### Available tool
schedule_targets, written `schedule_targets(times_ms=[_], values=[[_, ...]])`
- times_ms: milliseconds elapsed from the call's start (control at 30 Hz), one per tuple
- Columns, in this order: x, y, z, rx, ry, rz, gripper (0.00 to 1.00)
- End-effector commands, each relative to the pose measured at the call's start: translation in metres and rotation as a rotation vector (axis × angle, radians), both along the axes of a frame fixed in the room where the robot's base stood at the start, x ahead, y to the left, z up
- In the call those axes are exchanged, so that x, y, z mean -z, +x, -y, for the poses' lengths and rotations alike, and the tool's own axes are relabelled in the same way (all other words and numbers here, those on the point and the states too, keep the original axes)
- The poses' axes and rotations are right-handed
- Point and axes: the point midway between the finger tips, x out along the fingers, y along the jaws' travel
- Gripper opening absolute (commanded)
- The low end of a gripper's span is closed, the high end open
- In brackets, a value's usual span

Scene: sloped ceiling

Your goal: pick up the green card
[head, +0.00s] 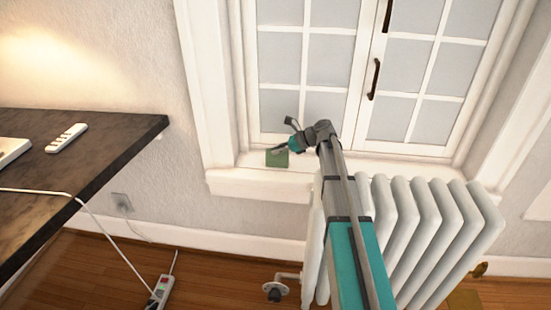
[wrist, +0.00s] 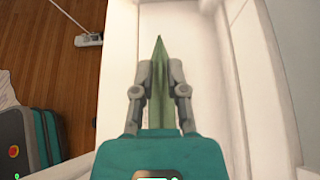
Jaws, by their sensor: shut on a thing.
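The green card (head: 277,159) is at the window sill (head: 232,182), below the left window pane in the head view. In the wrist view the green card (wrist: 159,56) shows edge-on as a thin upright shape between my fingers. My gripper (wrist: 157,85) is shut on the card, with one grey finger on each side of it. In the head view my gripper (head: 283,147) is at the card, over the sill. The lower part of the card is hidden by my gripper in the wrist view. I cannot tell whether the card touches the sill.
A white radiator (head: 425,225) stands below the sill to the right. The closed window (head: 312,70) rises behind the sill. A dark table (head: 100,150) with a white remote (head: 67,138) is at the left. A power strip (head: 161,291) lies on the wooden floor.

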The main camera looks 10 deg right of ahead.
Motion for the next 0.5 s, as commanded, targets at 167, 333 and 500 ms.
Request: schedule_targets(times_ms=[167, 333, 500], values=[[-0.001, 0.0, 0.0, 0.0, 0.0, 0.0, 0.0], [-0.005, 0.0, 0.0, 0.0, 0.0, 0.0, 0.0], [-0.014, 0.0, 0.0, 0.0, 0.0, 0.0, 0.0]])
